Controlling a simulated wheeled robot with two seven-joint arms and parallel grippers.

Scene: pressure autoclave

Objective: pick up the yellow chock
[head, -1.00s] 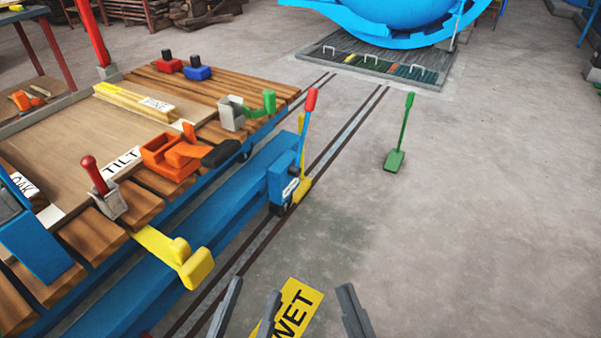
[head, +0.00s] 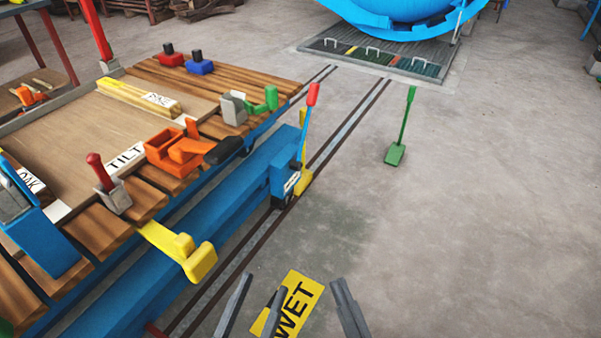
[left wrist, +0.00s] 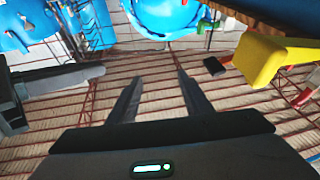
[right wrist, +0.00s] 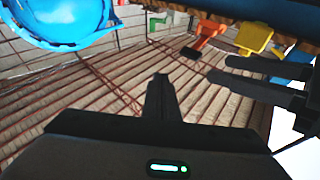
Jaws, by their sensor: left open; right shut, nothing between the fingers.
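A yellow piece that looks like the chock (head: 304,183) sits low at the rail in the head view, beside a blue box on the trolley's side. A red-and-blue lever stands in front of it and hides part of it. My left gripper (head: 254,305) is open and empty at the bottom of the head view, nearer to me than the chock and apart from it. Its two spread fingers show in the left wrist view (left wrist: 160,95). My right gripper (head: 350,308) is shut and empty to its right; its closed fingers show in the right wrist view (right wrist: 160,98).
The slatted trolley (head: 165,237) fills the left side, with a yellow arm and block (head: 190,255) jutting out. This block hangs near my left gripper in the left wrist view (left wrist: 262,60). A yellow WET sign (head: 298,302) lies beneath my grippers. Floor on the right is mostly clear.

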